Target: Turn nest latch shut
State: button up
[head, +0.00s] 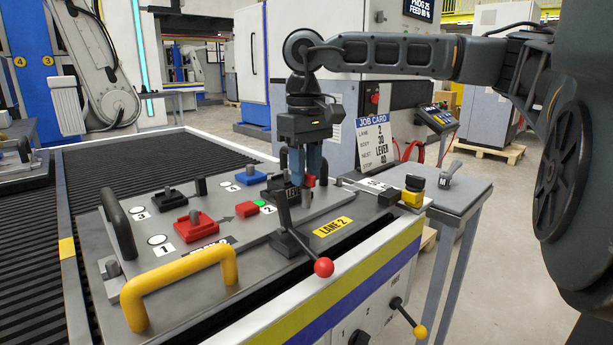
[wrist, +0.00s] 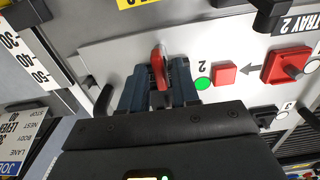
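A red latch handle (wrist: 157,68) stands up from the light plate of the fixture tray, left of the number 2 and the green dot in the wrist view. In the head view only a bit of its red (head: 309,181) shows below my fingers. My gripper (head: 305,168) points down over the far right part of the tray plate. Its two blue-grey fingers (wrist: 160,85) are on either side of the red handle, with little or no gap, and appear shut on it. The latch's base is mostly hidden by the fingers.
A yellow handle (head: 178,284) and a black handle (head: 118,229) stand on the tray. Red blocks (head: 194,230) and a blue block (head: 250,176) lie left. A job card (head: 373,133) stands behind.

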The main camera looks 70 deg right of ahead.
aim_at(306, 173)
jog(key=shift+o, duration=0.3)
jog(key=shift+r+p, duration=1.45)
jog(key=shift+r, duration=1.05)
